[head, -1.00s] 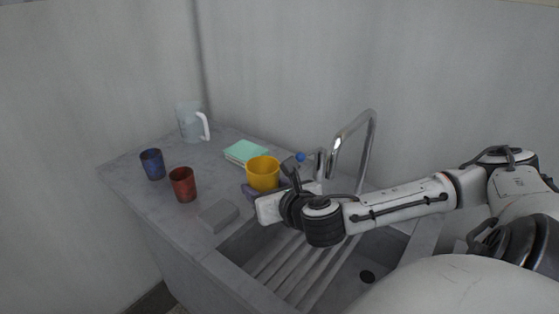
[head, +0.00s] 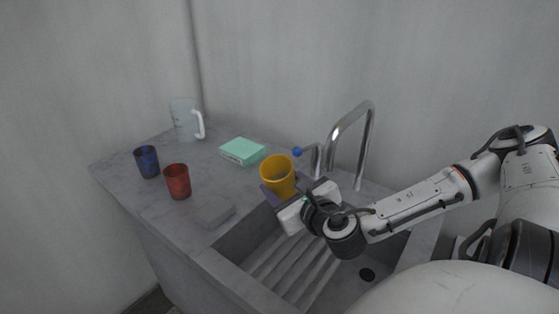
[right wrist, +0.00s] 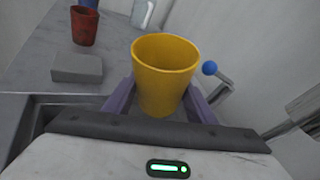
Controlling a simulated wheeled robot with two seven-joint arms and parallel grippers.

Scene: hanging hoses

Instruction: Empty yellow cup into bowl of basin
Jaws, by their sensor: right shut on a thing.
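The yellow cup (head: 278,176) is held upright between the purple fingers of my right gripper (head: 284,192), near the back left edge of the basin. In the right wrist view the yellow cup (right wrist: 164,78) sits between the two fingers (right wrist: 160,104), its mouth up. I cannot make out its contents. The basin (head: 232,264) is a grey sink with a ribbed drainer on its left and a bowl with a dark drain hole (head: 367,274) on its right. My left gripper is not in view.
A chrome tap (head: 364,140) with a blue-knobbed lever (head: 298,152) stands behind the basin. On the counter to the left are a red cup (head: 177,182), a blue cup (head: 147,162), a pitcher (head: 186,120), a green box (head: 242,151) and a grey block (head: 216,215).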

